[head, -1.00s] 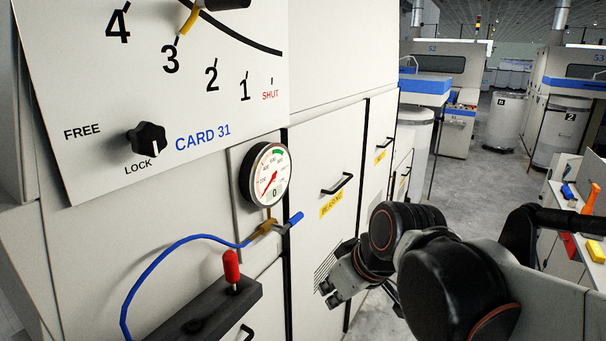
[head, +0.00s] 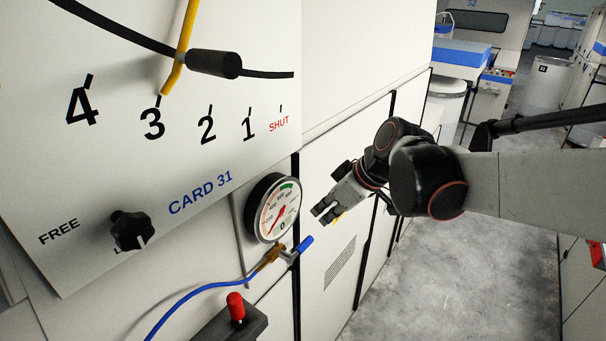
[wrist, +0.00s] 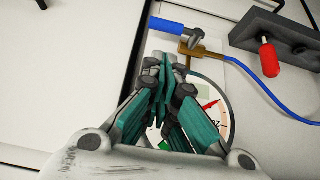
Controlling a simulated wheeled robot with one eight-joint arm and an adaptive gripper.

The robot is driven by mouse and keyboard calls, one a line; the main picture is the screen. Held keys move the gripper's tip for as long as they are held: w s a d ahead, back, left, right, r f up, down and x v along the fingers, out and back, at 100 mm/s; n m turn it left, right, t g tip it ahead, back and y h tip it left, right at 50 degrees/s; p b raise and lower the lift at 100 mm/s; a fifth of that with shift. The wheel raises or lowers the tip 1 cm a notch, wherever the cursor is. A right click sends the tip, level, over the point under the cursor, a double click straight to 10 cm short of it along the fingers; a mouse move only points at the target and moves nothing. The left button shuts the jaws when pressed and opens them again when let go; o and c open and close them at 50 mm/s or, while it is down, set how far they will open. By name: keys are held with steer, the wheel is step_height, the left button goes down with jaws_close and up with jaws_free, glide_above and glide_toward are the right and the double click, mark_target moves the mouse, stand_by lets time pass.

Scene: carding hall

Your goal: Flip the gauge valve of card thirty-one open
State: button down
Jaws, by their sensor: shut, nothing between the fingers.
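The pressure gauge (head: 272,208) is round with a white face, a green band and a red needle near the low end. Under it sits the brass gauge valve (head: 268,257) with its blue-sleeved lever (head: 305,245) sticking out to the right. My gripper (head: 319,214) is shut and empty, just right of the gauge and above the lever, apart from it in the head view. In the wrist view the shut teal fingers (wrist: 163,66) point towards the blue lever (wrist: 167,25) and brass valve (wrist: 197,48). They hide part of the gauge (wrist: 213,105).
The CARD 31 panel (head: 185,150) carries a numbered scale, a yellow pointer (head: 182,50) at 3 and a black FREE/LOCK knob (head: 132,231). A blue hose (head: 200,292) runs from the valve past a red-topped toggle (head: 236,306) on a dark block. The aisle floor (head: 460,270) is clear.

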mark_target(304, 241)
stand_by(0.3)
steer(key=x, duration=1)
steer(key=shift+s, duration=0.1)
steer(key=shift+a+f, duration=0.1)
steer(key=shift+f, duration=0.1)
